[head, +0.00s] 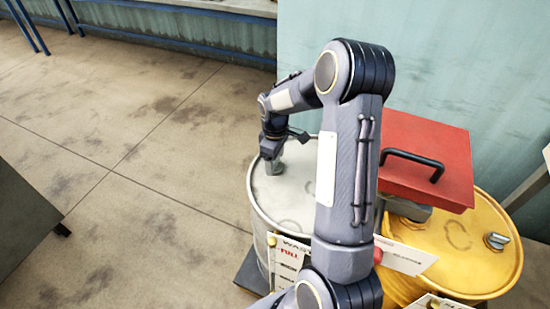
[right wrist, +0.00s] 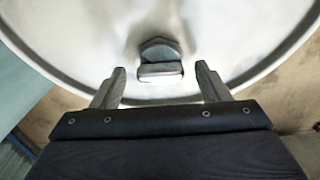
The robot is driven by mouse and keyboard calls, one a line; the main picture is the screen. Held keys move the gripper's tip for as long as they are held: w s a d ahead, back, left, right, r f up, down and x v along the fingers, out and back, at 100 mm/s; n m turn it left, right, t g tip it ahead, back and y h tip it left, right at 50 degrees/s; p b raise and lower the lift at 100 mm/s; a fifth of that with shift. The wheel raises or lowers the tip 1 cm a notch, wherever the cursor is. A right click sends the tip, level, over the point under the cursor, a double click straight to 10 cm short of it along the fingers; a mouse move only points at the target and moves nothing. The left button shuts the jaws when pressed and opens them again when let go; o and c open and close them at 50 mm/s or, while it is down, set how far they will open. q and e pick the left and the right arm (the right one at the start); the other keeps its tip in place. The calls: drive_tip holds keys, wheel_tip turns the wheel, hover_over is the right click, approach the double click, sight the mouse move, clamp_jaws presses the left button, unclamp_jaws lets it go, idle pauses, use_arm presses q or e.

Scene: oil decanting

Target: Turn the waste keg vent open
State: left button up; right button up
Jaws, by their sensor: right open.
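The waste keg (head: 262,195) is a light grey metal drum with a paper label on its front, partly hidden by my right arm. Its vent (right wrist: 160,60) is a small grey knob on the lid, seen in the right wrist view just ahead of the fingertips, centred between them. My right gripper (right wrist: 161,82) is open, with one finger on each side and nothing between them. In the head view the right gripper (head: 272,160) is over the left part of the keg lid, close to the vent, and its fingers are hard to make out. My left gripper does not show.
A yellow drum (head: 480,245) with a metal cap stands right of the keg. A red box (head: 425,150) with a black handle is above it. A pale wall (head: 440,60) is behind. Open concrete floor (head: 140,140) lies to the left.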

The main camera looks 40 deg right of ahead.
wheel_tip(320, 180, up, 8)
drive_tip(key=shift+f, duration=0.1)
idle(0.4)
idle(0.4)
drive_tip(key=s+a+r+m+t+y+p, duration=0.3)
drive_tip(key=s+a+r+m+t+p, duration=0.15)
drive_tip(key=s+a+r, duration=0.95)
drive_tip(key=s+a+m+t+p, duration=0.1)
drive_tip(key=s+a+m, duration=0.2)
drive_tip(key=s, duration=0.5)
drive_tip(key=shift+a+r+y, duration=0.25)
drive_tip(key=shift+a+y, duration=0.15)
drive_tip(key=shift+a, duration=0.2)
